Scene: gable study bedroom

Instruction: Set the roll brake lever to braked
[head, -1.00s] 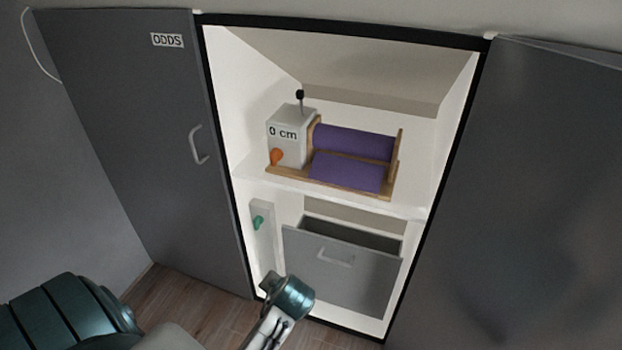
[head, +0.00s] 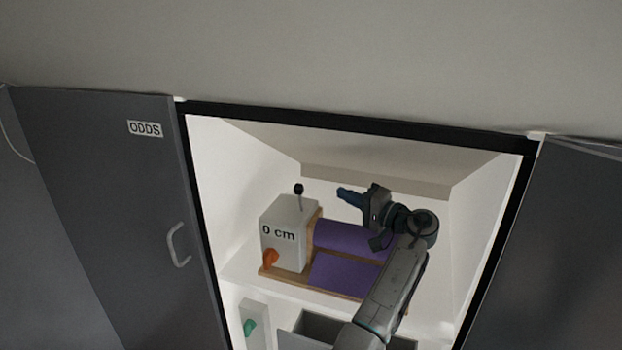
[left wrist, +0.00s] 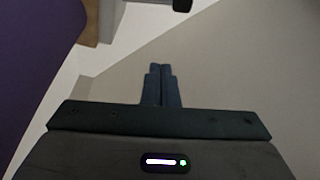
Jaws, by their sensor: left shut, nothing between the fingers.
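A white box (head: 287,243) marked "0 cm" stands on the cupboard shelf. A thin lever (head: 300,200) with a black knob rises from its top, almost upright, and an orange handle (head: 270,258) is on its front. No label shows which one is the brake. A purple roll (head: 342,237) lies beside the box in a wooden frame. My left gripper (head: 340,192) is shut and empty, above the roll, pointing left toward the black knob and apart from it. In the left wrist view its fingers (left wrist: 161,67) are together; a dark knob (left wrist: 182,4) shows at the top edge. My right gripper is not in view.
The cupboard's grey left door (head: 120,230) stands open, as does the right door (head: 560,260). A sloped panel (head: 385,183) is close behind my gripper. Below the shelf are a green handle (head: 250,327) and an open grey drawer (head: 300,345).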

